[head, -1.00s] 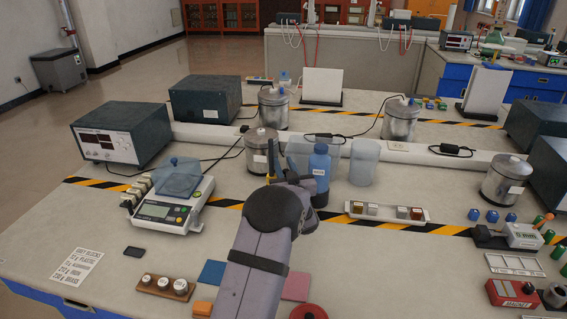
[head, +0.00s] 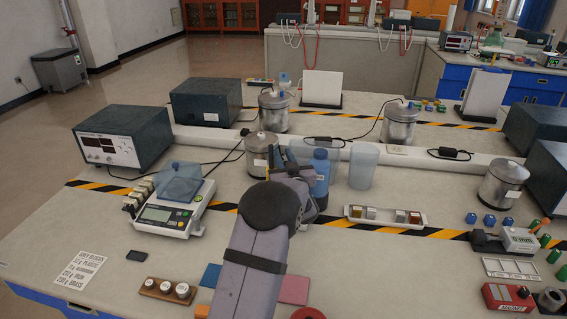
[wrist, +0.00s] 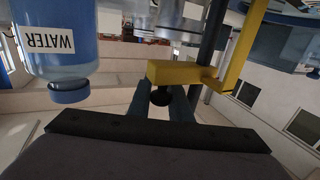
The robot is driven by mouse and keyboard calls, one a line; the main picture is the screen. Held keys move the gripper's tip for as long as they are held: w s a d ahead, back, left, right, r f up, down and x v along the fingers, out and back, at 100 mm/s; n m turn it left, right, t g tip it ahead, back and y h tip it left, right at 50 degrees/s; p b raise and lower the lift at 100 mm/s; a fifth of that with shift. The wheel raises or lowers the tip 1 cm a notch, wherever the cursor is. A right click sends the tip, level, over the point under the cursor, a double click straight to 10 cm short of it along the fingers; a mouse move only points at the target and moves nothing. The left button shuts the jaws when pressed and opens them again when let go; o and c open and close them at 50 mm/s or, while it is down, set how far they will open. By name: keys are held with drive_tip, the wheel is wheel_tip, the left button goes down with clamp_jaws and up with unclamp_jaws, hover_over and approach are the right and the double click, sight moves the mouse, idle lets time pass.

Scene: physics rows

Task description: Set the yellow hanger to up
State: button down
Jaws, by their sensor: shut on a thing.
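The yellow hanger (wrist: 178,73) is a yellow bar with an upright arm at its right end in the wrist view, which looks upside down. My gripper (wrist: 161,97) has its two fingers close around a small black knob (wrist: 160,96) at the hanger's bar. A small yellow piece (head: 267,164) shows behind my wrist in the head view. My arm hides most of the hanger and the fingers there.
The blue WATER bottle (head: 320,172) stands just right of my wrist, and close in the wrist view (wrist: 58,38). Clear beakers (head: 363,165) and a metal can (head: 262,150) stand near. A scale (head: 165,214) is at left. The front bench has blocks and mats.

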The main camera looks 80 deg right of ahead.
wheel_tip(320, 180, up, 6)
drive_tip(key=shift+f+p, duration=0.15)
drive_tip(key=shift+p, duration=0.5)
drive_tip(key=c, duration=2)
unclamp_jaws()
drive_tip(key=shift+o, duration=0.3)
drive_tip(key=shift+f, duration=0.15)
drive_tip(key=b+v, duration=0.2)
drive_tip(key=v, duration=0.5)
drive_tip(key=shift+a, duration=0.15)
drive_tip(key=shift+s, duration=0.1)
